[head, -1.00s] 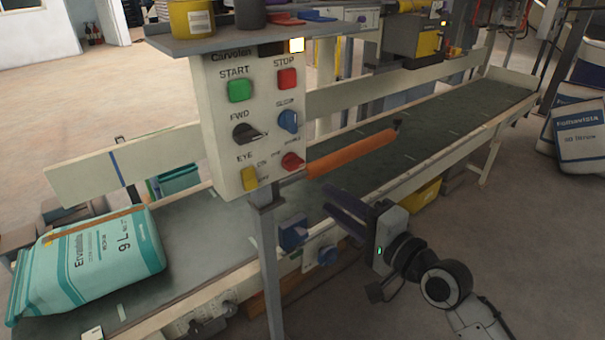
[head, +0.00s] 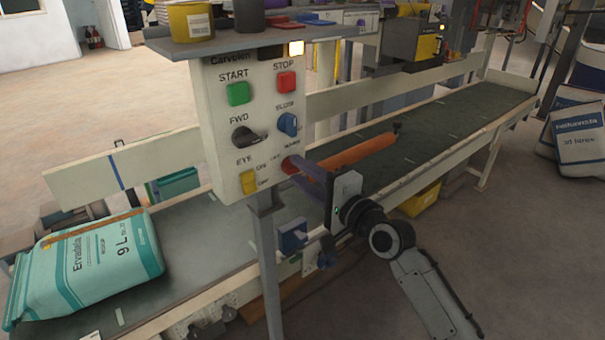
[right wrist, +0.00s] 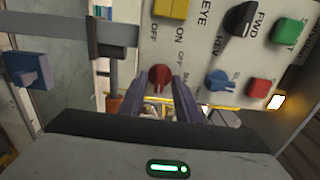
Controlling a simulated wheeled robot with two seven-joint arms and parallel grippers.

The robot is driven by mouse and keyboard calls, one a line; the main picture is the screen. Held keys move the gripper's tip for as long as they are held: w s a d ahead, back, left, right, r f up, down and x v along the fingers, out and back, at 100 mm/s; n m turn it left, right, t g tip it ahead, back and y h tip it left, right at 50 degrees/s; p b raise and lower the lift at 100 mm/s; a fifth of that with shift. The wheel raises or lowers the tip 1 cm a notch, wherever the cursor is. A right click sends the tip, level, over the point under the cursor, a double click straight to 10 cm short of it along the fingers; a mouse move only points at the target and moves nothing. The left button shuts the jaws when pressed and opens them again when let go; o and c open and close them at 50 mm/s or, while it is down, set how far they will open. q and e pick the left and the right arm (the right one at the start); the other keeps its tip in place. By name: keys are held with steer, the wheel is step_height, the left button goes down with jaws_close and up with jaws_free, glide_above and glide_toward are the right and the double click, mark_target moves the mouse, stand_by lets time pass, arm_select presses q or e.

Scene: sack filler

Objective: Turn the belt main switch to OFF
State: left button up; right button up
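The panel (head: 215,125) carries a red rotary knob (head: 289,164) at its lower right, below a blue knob (head: 288,124). In the right wrist view the red knob (right wrist: 160,75) lies between the fingertips, with small labels, one reading OFF, beside it. My right gripper (head: 303,175) has come in from the lower right and its purple fingers reach the knob. In the right wrist view the fingers (right wrist: 162,88) stand apart on either side of the knob; I cannot tell whether they touch it. My left gripper is not in view.
A yellow EYE switch (head: 248,183), black FWD knob (head: 243,137), green START (head: 238,93) and red STOP (head: 287,82) buttons sit close by. An orange bar (head: 358,151) runs behind the gripper. A teal sack (head: 85,265) lies on the belt (head: 200,240).

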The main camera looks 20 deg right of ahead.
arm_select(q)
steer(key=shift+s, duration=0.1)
arm_select(e)
jaws_close()
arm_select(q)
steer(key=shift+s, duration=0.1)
arm_select(e)
steer(key=shift+n, duration=0.3)
steer(key=shift+n+p, duration=0.45)
steer(key=shift+n, duration=0.45)
steer(key=n+p, duration=0.1)
steer(key=n, duration=0.2)
steer(key=shift+n, duration=0.3)
steer(key=n+p, duration=0.1)
steer(key=n, duration=0.2)
steer(key=shift+n, duration=0.3)
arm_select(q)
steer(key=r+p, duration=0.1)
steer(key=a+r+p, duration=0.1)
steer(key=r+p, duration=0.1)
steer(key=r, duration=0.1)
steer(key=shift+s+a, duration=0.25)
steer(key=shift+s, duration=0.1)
arm_select(e)
steer(key=n, duration=0.8)
steer(key=shift+n, duration=0.3)
